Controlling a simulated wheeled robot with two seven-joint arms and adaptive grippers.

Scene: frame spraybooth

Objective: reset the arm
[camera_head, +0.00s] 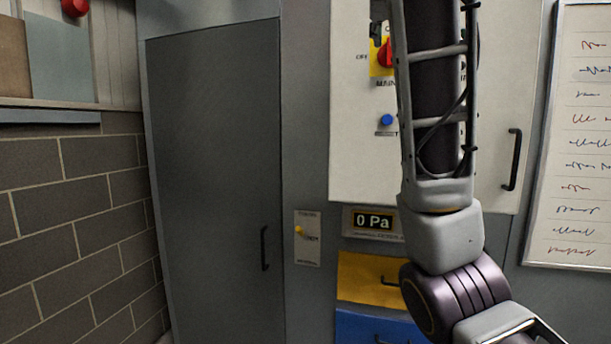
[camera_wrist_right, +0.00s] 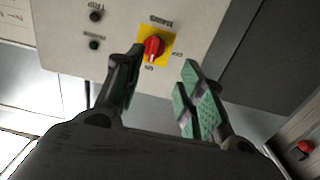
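My right arm (camera_head: 435,120) rises in front of the white cabinet and leaves the head view at the top, so its gripper is out of that view. In the right wrist view my right gripper (camera_wrist_right: 163,58) is open, its green-padded fingers apart with nothing held. A red rotary switch (camera_wrist_right: 152,47) on a yellow plate marked MAINS shows beyond the fingertips, nearer the left finger. I cannot tell whether they touch. The red switch (camera_head: 385,54) is partly hidden behind my arm in the head view. My left gripper is in neither view.
The white cabinet (camera_head: 354,150) has a blue button (camera_head: 387,120) and a black handle (camera_head: 512,160). Below are a 0 Pa display (camera_head: 374,221) and a yellow drawer (camera_head: 362,278). A grey door (camera_head: 215,180) stands left, beside a brick wall (camera_head: 70,200). A whiteboard (camera_head: 580,140) is at right.

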